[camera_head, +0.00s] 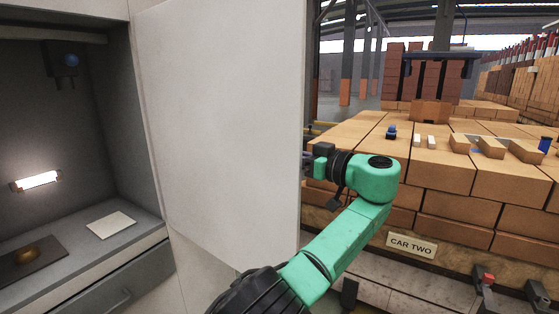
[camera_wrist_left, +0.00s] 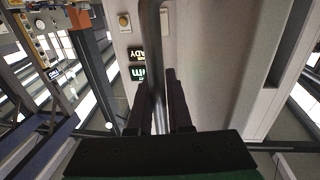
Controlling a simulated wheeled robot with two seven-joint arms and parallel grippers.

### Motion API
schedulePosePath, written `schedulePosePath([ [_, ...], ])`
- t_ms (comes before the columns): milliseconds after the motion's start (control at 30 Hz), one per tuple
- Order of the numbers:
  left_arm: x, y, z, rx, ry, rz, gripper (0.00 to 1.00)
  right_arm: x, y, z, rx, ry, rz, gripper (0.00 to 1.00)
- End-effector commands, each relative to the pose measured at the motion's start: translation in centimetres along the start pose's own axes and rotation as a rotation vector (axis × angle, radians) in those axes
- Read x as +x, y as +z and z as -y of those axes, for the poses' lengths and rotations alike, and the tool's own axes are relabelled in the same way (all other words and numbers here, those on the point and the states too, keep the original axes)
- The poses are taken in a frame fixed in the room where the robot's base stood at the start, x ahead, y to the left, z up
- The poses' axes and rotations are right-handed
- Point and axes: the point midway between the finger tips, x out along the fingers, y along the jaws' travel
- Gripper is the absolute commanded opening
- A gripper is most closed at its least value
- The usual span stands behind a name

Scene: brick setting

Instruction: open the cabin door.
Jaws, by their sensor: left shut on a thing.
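The cabin door (camera_head: 225,120) is a large pale panel in the middle of the head view. It stands swung out, and the cabin interior (camera_head: 75,130) shows to its left. My left gripper (camera_head: 311,161) is at the door's right edge, its fingertips partly hidden behind it. In the left wrist view the door's other face (camera_wrist_left: 215,60) carries a grey bar handle (camera_wrist_left: 154,50). My left gripper (camera_wrist_left: 155,95) is shut on this handle, one finger on each side. The handle is hidden in the head view. My right gripper is in neither view.
Inside the cabin are a lit lamp (camera_head: 36,181), a pale flat plate (camera_head: 110,224) and a drawer front (camera_head: 105,295). Right of the door stands a car stacked with bricks (camera_head: 440,165), labelled "CAR TWO" (camera_head: 411,245), close to my arm.

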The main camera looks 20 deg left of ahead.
Motion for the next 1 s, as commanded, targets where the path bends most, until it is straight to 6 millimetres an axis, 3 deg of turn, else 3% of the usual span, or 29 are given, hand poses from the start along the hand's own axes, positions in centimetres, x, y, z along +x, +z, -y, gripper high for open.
schedulePosePath([
  [367, 0.0, 0.1, 0.0, 0.002, 0.0, 0.004, 0.0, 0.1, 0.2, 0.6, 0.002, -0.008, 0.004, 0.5],
  [400, 0.0, 0.1, 0.0, 0.002, 0.0, 0.004, 0.29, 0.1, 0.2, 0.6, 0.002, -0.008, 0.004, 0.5],
  [767, -0.2, -0.1, 0.0, 0.001, 0.001, 0.002, 0.29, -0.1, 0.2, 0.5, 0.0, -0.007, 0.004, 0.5],
  [1000, -2.8, -0.6, 0.0, 0.001, 0.002, -0.001, 0.29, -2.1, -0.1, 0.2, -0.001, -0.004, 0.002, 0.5],
])
